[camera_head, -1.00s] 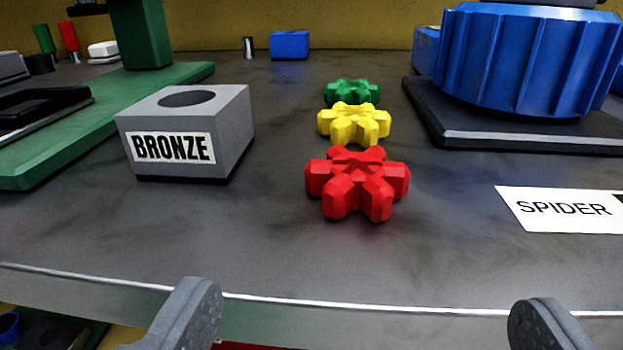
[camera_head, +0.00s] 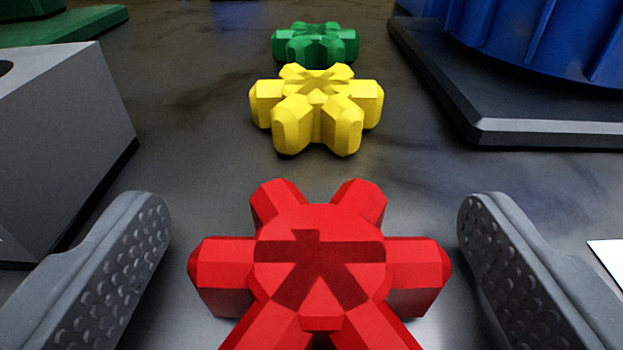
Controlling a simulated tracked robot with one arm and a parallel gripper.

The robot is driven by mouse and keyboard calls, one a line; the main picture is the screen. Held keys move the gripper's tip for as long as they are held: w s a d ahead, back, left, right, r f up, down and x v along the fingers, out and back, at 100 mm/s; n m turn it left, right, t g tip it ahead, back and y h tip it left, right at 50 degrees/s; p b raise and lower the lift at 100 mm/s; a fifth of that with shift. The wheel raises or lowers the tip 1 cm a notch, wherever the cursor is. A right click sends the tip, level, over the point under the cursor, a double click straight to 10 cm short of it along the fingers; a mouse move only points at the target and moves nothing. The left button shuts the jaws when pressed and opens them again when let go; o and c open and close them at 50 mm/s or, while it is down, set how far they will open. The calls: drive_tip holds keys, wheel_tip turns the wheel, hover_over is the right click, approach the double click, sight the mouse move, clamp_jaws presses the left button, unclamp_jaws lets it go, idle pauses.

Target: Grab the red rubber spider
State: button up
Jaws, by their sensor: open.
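The red rubber spider (camera_head: 320,262) lies flat on the dark bench in the lower middle of the view. It is star-shaped with several blunt legs, and its near legs run off the bottom edge. My gripper (camera_head: 315,235) is open, with one grey dimpled finger to the left of the spider and one to the right. A gap shows between each finger and the nearest red leg, so I see no contact.
A yellow spider (camera_head: 317,108) lies just behind the red one, and a green spider (camera_head: 315,44) behind that. A grey block (camera_head: 60,140) stands close to the left finger. A black base plate (camera_head: 545,132) under a blue ribbed part (camera_head: 560,35) is at upper right.

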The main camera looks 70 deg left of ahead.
sight(317, 253)
drive_tip(key=shift+w+a+f, duration=0.1)
drive_tip(key=shift+w+a, duration=0.05)
drive_tip(key=shift+a, duration=0.15)
drive_tip(key=c, duration=1.1)
drive_tip(key=shift+r, duration=0.2)
drive_tip(key=shift+r+p, duration=0.55)
drive_tip(key=shift+r, duration=1)
drive_tip(key=shift+s+d+r, duration=0.1)
drive_tip(key=shift+s+r, duration=0.1)
drive_tip(key=shift+r, duration=0.05)
drive_tip(key=s+d, duration=0.1)
drive_tip(key=s, duration=0.3)
drive_tip(key=s+d, duration=0.1)
drive_tip(key=s, duration=0.3)
drive_tip(key=s+d+r, duration=0.1)
drive_tip(key=s, duration=0.4)
drive_tip(key=shift+s+d+p, duration=0.1)
drive_tip(key=shift+d+p, duration=0.15)
drive_tip(key=shift+p, duration=0.05)
